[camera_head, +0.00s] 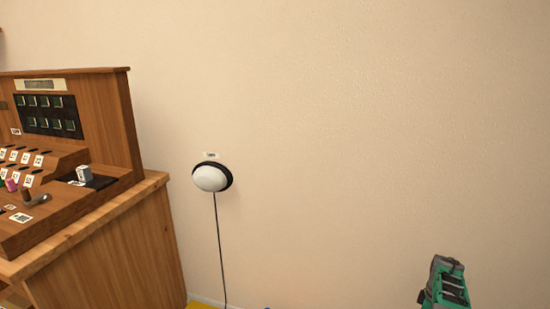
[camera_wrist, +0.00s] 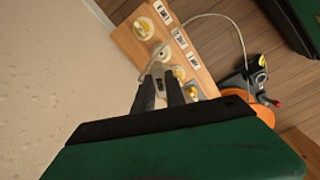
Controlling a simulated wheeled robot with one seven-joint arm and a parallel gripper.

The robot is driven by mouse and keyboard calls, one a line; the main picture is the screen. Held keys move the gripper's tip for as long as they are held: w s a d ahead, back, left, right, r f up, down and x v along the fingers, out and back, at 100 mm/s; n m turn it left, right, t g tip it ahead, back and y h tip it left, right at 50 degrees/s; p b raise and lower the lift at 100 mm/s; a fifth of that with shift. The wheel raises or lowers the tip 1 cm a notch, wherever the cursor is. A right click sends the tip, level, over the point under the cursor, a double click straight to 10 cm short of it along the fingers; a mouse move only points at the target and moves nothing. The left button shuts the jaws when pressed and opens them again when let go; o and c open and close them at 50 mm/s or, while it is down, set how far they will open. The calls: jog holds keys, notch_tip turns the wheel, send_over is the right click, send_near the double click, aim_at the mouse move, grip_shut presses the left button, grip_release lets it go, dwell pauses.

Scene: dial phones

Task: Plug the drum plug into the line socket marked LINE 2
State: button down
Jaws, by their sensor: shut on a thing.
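My gripper (camera_wrist: 161,88) shows in the wrist view, its dark fingers shut on a small pale grey piece, apparently the drum plug (camera_wrist: 158,72), mostly hidden between them. White labels (camera_wrist: 180,38) run along the board; I cannot read which is LINE 2. Whether the plug touches a socket cannot be told.
An orange round thing (camera_wrist: 236,101) with a dark device on it stands on the wooden floor (camera_wrist: 225,50). In the head view, a wooden switchboard (camera_head: 125,105) stands on a cabinet (camera_head: 125,245) at left. A white dome (camera_head: 210,178) with a cord is on the otherwise bare wall (camera_head: 370,120).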

jog(key=shift+s+d+f+b, duration=0.1)
jog(key=shift+f+b, duration=6.95)
jog(key=shift+f, duration=1.2)
jog(key=shift+w+a, duration=0.2)
jog(key=shift+a, duration=0.15)
jog(key=shift+f, duration=0.7)
jog(key=c, duration=1.3)
grip_release()
jog(key=c, duration=0.3)
jog(key=shift+s+r+p, duration=0.15)
jog(key=shift+r+p, duration=1.5)
jog(key=shift+r, duration=2.1)
